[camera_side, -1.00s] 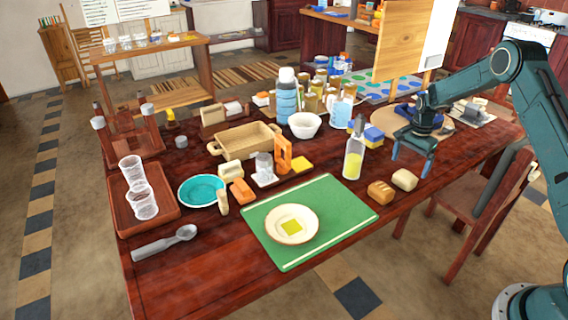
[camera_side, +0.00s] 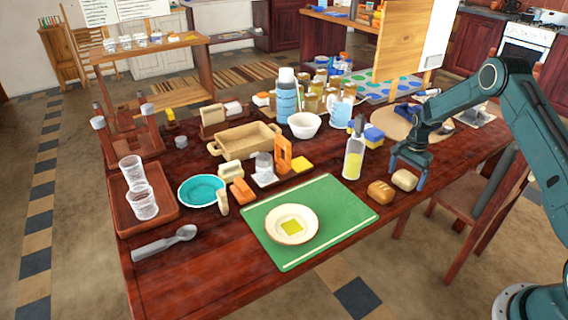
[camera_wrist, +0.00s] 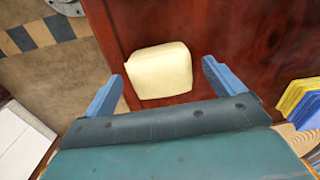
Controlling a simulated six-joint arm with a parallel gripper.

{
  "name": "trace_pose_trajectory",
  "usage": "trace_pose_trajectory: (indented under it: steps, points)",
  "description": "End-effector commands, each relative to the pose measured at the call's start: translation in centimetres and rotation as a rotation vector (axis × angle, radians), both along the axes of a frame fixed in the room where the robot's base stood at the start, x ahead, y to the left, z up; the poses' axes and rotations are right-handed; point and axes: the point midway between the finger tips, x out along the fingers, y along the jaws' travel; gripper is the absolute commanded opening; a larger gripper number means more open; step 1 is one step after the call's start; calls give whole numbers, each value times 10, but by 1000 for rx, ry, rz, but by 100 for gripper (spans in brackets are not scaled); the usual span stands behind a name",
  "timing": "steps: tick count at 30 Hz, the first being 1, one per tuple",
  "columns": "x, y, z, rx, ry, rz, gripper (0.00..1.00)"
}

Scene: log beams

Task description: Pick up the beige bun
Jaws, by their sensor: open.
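The beige bun (camera_side: 404,180) lies on the dark red table near its front right edge, beside a browner loaf. In the wrist view the bun (camera_wrist: 160,71) is a pale, rounded block ahead of and between the two blue fingers. My gripper (camera_side: 407,176) is open and empty, low over the table. Its fingers stand to either side of the bun in the side view. In the wrist view my gripper (camera_wrist: 160,82) spans wider than the bun, with gaps on both sides. I cannot tell whether the fingertips touch the table.
The brown loaf (camera_side: 381,191) lies just left of the bun. A bottle of yellow liquid (camera_side: 354,152) stands further left. Blue and yellow sponges (camera_side: 372,136) lie behind. A green board (camera_side: 338,197) with a plate (camera_side: 291,224) is at front left. A chair (camera_side: 466,200) stands right of the table.

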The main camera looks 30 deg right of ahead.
Motion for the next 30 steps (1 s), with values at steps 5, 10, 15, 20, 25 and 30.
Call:
trace_pose_trajectory:
  steps: [5, 10, 15, 20, 25, 30]
  points:
    - [0, 0, 0, 0, 0, 0, 94]
    - [0, 0, 0, 0, 0, 0, 94]
    - [0, 0, 0, 0, 0, 0, 64]
    - [0, 0, 0, 0, 0, 0, 44]
    - [0, 0, 1, 0, 0, 0, 44]
    - [0, 0, 4, -1, -1, 0, 44]
